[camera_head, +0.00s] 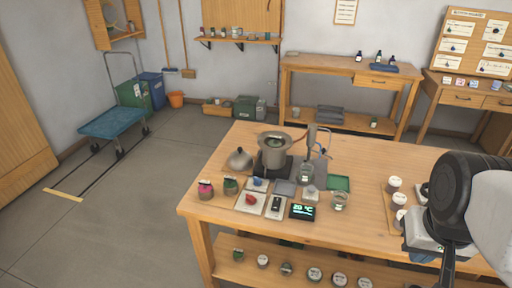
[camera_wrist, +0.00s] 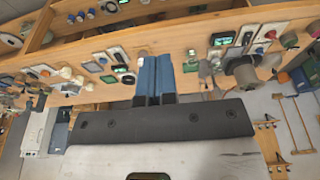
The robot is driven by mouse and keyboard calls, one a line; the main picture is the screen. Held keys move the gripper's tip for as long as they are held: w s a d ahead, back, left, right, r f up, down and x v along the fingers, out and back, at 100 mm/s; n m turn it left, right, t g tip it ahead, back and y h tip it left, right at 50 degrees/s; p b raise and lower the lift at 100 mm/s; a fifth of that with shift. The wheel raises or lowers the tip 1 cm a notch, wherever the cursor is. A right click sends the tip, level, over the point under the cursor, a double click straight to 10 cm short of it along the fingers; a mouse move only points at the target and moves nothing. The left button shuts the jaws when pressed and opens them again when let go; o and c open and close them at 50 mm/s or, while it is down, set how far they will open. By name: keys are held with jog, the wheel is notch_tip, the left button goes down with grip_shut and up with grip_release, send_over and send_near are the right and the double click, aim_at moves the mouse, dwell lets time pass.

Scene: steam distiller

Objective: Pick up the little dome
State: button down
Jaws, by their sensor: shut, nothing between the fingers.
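The little dome (camera_head: 239,158) is a grey metal lid-like dome with a small knob on top. It sits on the wooden table at the left, beside the metal pot (camera_head: 274,150) of the distiller. My gripper (camera_wrist: 154,72) shows in the wrist view with its two blue fingers together and nothing between them. In the head view my arm is at the right end of the table, far from the dome, and the fingertips cannot be made out. I cannot pick out the dome with certainty in the wrist view.
Jars with pink (camera_head: 206,190) and green (camera_head: 231,186) contents stand in front of the dome. White-lidded jars (camera_head: 394,184) stand at the right. The table's left back corner is clear.

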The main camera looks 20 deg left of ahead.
jog(key=shift+c, duration=2.4)
grip_release()
jog(key=shift+w, duration=0.1)
